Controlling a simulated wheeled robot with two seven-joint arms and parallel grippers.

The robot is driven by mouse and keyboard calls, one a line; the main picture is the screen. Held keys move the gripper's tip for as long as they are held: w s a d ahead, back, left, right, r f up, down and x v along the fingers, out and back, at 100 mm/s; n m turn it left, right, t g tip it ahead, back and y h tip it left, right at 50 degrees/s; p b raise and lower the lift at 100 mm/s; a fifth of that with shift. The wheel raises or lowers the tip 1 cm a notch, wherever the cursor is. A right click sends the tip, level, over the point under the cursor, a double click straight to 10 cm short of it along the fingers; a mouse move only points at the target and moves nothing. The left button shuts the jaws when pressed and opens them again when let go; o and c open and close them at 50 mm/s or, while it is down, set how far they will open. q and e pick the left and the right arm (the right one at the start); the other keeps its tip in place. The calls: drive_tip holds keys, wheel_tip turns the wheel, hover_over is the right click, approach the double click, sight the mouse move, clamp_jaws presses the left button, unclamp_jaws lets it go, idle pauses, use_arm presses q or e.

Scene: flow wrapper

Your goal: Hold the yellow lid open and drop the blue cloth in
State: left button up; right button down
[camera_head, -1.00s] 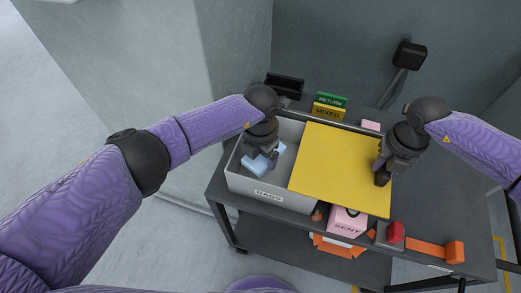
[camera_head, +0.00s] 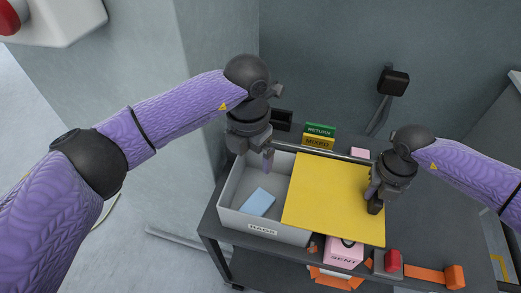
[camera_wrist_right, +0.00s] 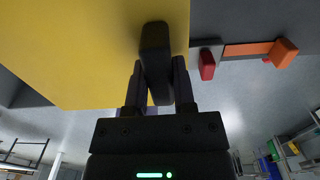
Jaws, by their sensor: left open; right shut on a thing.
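The yellow lid (camera_head: 325,195) is raised at the right side of a grey bin (camera_head: 264,232) labelled RAGS, leaving the bin's left part uncovered. The blue cloth (camera_head: 259,201) lies flat on the bin floor. My left gripper (camera_head: 266,161) is open and empty above the bin's back edge, clear of the cloth. My right gripper (camera_head: 375,197) is shut on the lid's black handle (camera_head: 375,207). In the right wrist view the handle (camera_wrist_right: 155,45) shows between the fingers, with the yellow lid (camera_wrist_right: 75,45) beside it.
Green RETURN (camera_head: 320,129) and yellow MIXED (camera_head: 318,142) signs stand behind the bin. A pink box (camera_head: 343,252) marked SENT is below the lid. A red block (camera_head: 393,260) and an orange block (camera_head: 455,277) sit at the cart's front right. A wall stands close behind.

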sight(310, 188)
use_arm(q)
drive_tip(key=shift+r, duration=0.3)
use_arm(e)
drive_tip(key=shift+w+a, duration=0.1)
drive_tip(key=shift+a, duration=0.05)
drive_tip(key=w+a, duration=0.1)
drive_tip(key=a, duration=0.3)
drive_tip(key=w+a+b, duration=0.1)
drive_tip(key=a, duration=0.4)
drive_tip(key=w+a, duration=0.2)
drive_tip(key=a, duration=0.2)
drive_tip(key=shift+a+b, duration=0.25)
drive_tip(key=shift+b, duration=0.05)
use_arm(q)
drive_tip(key=shift+f, duration=0.9)
use_arm(e)
drive_tip(key=shift+c, duration=1.8)
unclamp_jaws()
drive_tip(key=shift+s, duration=0.1)
